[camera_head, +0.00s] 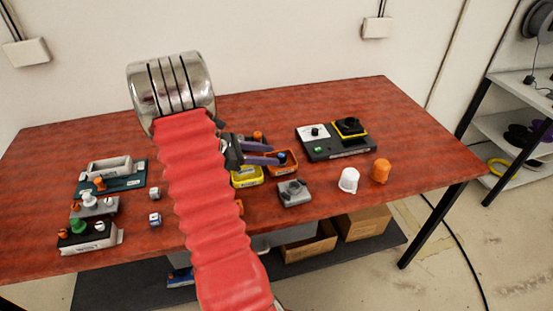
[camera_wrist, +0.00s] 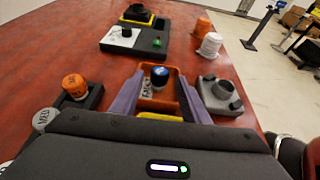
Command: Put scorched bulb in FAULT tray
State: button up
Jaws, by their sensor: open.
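An orange tray (camera_wrist: 173,82) lies ahead of my gripper, with a white label (camera_wrist: 147,86) on its side that seems to read FAULT. A dark bulb-like piece (camera_wrist: 159,76) with a blue-and-white top stands inside the tray; I cannot tell for sure that it is the scorched bulb. My gripper (camera_wrist: 162,74) is open, with its purple fingers on either side of the tray and the piece, and nothing is held. In the head view my gripper (camera_head: 276,154) is low over the table, beside the tray (camera_head: 288,168). A yellow tray (camera_head: 246,179) sits nearer, partly hidden by my arm.
A grey knob unit (camera_head: 294,194) stands right of the tray. A white cap (camera_head: 348,180) and an orange cap (camera_head: 381,171) stand further right. A black panel (camera_head: 335,146) is behind. Several units and two small cubes (camera_head: 155,219) are at left. The right table end is clear.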

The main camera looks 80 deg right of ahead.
jog(key=v, duration=0.6)
jog(key=shift+w+a, duration=0.15)
jog(key=shift+w, duration=0.1)
dwell(0.5)
jog(key=shift+w+a+r, duration=0.1)
jog(key=shift+r, duration=0.05)
jog(key=w+a+r+m+t+y, duration=0.1)
jog(key=w+a+r+t, duration=0.2)
jog(key=a, duration=0.5)
jog(key=w+a+r+m+t, duration=0.2)
jog(key=w+a+r, duration=0.1)
jog(key=a, duration=0.4)
jog(key=w+a+r+m+t+y, duration=0.1)
jog(key=w+a+r+t, duration=0.15)
jog(key=a, duration=0.55)
jog(key=a+r+m+t+y, duration=0.1)
jog(key=a+t, duration=0.3)
jog(key=a, duration=0.9)
jog(key=a+r+m+t+y, duration=0.1)
jog(key=a+r+t+y, duration=0.3)
jog(key=a, duration=0.9)
jog(key=shift+a+r+m+t, duration=0.2)
jog(key=shift+a+m+t, duration=0.15)
jog(key=shift+t, duration=0.3)
